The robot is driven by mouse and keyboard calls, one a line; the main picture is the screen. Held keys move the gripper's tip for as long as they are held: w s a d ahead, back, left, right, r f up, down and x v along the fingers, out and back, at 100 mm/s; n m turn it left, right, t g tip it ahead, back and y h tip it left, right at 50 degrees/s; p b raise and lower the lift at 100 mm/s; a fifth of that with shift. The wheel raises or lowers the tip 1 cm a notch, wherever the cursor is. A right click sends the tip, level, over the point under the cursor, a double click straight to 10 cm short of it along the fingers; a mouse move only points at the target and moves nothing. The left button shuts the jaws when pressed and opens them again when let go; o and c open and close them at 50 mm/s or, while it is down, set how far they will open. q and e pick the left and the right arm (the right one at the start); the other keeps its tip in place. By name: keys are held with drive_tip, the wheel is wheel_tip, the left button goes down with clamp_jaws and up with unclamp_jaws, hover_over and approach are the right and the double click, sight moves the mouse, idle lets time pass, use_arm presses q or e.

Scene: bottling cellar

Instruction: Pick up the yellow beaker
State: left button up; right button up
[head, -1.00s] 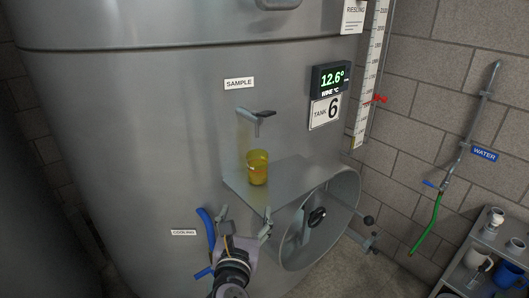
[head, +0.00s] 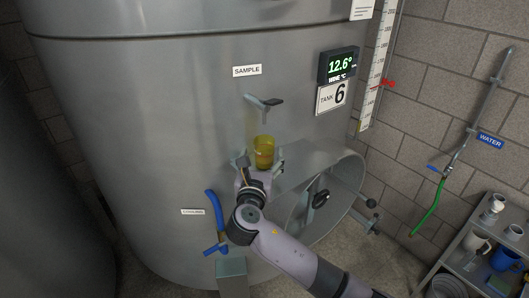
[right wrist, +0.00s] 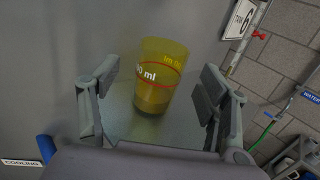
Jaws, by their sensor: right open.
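The yellow beaker (head: 264,150) stands upright on a small metal shelf (head: 300,160) on the tank front, below the sample tap (head: 262,103). It is see-through yellow with a red ring and white "ml" lettering, and it also shows in the right wrist view (right wrist: 158,78). My right gripper (head: 259,163) is open at the beaker, one finger on each side. In the right wrist view (right wrist: 158,95) there are gaps between both fingers and the beaker. My left gripper is not in view.
A blue-handled cooling valve (head: 216,215) sits low left. A grey cart (head: 470,245) with cups stands at the far right.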

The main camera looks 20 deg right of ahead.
sight(263, 152)
drive_tip(key=p+x, duration=0.2)
drive_tip(key=x, duration=0.2)
drive_tip(key=shift+w+d, duration=0.2)
drive_tip(key=shift+w+d+f, duration=0.1)
drive_tip(key=shift+w, duration=0.15)
drive_tip(key=c, duration=1.4)
